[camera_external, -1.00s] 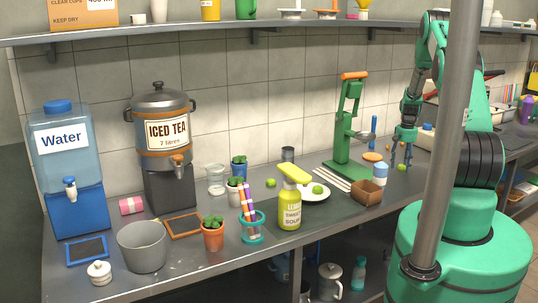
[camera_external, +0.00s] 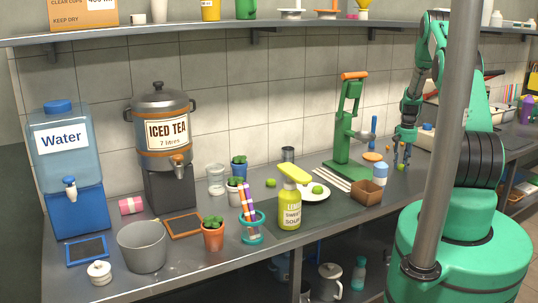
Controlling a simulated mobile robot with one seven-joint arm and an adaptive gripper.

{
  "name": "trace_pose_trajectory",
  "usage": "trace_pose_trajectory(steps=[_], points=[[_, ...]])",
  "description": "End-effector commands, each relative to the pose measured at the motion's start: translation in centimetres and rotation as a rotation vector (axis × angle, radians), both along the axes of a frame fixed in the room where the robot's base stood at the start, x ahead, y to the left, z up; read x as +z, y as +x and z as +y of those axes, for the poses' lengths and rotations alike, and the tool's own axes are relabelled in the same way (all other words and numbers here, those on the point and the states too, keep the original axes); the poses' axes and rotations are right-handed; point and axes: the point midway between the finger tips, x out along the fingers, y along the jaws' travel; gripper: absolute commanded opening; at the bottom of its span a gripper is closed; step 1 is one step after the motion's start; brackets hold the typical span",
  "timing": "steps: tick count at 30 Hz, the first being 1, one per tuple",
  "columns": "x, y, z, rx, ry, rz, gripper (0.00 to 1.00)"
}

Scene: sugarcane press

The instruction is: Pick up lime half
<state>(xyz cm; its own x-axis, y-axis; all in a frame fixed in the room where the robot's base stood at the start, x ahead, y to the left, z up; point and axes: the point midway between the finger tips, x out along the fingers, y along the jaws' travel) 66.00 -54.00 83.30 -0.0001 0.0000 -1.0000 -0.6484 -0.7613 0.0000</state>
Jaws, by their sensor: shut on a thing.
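My gripper (camera_external: 402,164) is at the right part of the counter, its fingers pointing down and shut on a small green lime half (camera_external: 401,167) at counter level. The fingers partly hide the lime half, and its cut face cannot be made out. Another green lime piece (camera_external: 317,188) is on a white plate (camera_external: 312,197) in the middle of the counter. A further green lime (camera_external: 271,183) lies on the counter left of the plate.
A green press (camera_external: 350,130) with an orange handle stands left of my gripper. A brown box (camera_external: 370,193) and a blue-and-white container (camera_external: 380,172) stand in front of it. A yellow bottle (camera_external: 289,208) is near the front edge. A grey post crosses the view at right.

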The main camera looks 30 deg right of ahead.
Motion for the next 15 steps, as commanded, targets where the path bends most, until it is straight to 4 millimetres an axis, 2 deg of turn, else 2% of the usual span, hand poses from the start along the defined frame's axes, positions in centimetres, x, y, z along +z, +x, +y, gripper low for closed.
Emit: trace_pose_trajectory(steps=[8,15], points=[[0.5,0.0,0.0,0.000,-0.001,-0.001,0.16],[2.8,0.1,-0.1,0.000,-0.001,-0.002,0.16]])
